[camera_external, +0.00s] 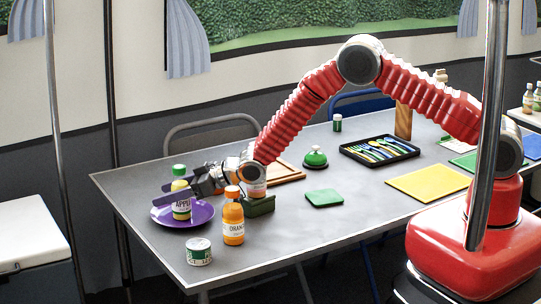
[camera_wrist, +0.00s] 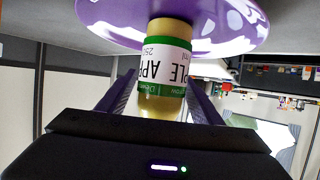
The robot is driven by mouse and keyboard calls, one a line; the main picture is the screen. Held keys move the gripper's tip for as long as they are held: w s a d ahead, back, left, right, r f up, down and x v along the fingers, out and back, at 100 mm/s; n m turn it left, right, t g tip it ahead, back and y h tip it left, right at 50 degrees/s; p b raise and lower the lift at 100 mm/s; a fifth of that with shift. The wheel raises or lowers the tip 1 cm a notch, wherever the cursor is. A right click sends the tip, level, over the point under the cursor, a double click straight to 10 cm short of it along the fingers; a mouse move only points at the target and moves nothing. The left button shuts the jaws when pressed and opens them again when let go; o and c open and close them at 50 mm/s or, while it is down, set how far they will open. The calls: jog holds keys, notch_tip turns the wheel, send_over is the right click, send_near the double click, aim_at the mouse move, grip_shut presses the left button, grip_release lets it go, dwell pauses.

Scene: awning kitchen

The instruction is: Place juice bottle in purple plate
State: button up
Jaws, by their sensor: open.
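An apple juice bottle (camera_external: 181,209) with a green cap stands upright on the purple plate (camera_external: 203,214) at the table's left end. My gripper (camera_external: 168,193) is open around the bottle's upper part, one finger on each side. In the wrist view the bottle (camera_wrist: 166,70), its label reading "APPLE", lies between the two fingers of my gripper (camera_wrist: 160,100), and the plate (camera_wrist: 225,38) shows at its base. A second juice bottle, orange juice with an orange cap (camera_external: 233,222), stands on the table to the right of the plate.
A green-and-white can (camera_external: 199,252) stands in front of the plate. The front middle is clear.

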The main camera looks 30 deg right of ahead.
aim_at(183, 167)
jog(key=shift+r, duration=0.1)
jog(key=shift+s+d+r, duration=0.3)
jog(key=shift+s+d, duration=0.1)
jog(key=shift+d, duration=0.05)
jog(key=v, duration=0.4)
jog(key=shift+w+a+r, duration=0.1)
jog(key=shift+r, duration=3.25)
